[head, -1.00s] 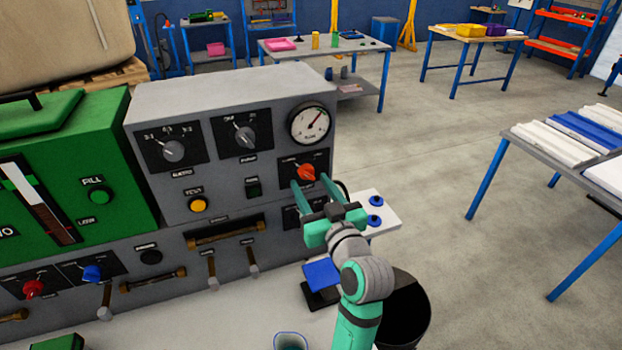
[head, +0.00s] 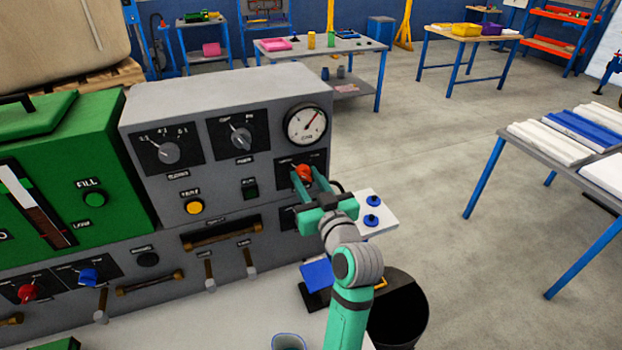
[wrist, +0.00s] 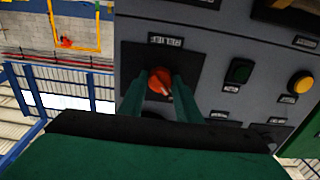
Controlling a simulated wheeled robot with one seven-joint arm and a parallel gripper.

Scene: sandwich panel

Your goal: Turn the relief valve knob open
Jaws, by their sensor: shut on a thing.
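The relief valve knob (head: 301,173) is orange-red and sits on a black plate at the right end of the grey panel, below a round gauge (head: 306,124). In the wrist view the knob (wrist: 160,82) shows between the fingertips, with a pale pointer mark on it. My gripper (head: 303,178) is shut on the knob, one green finger on each side; the same gripper (wrist: 160,92) fills the lower wrist view. The lower part of the knob's plate is partly hidden by the fingers.
A yellow button (head: 194,206) and a dark green button (head: 250,189) lie left of the knob. A white block with blue knobs (head: 372,215) is just right of my gripper. A black bin (head: 400,315) stands below my arm.

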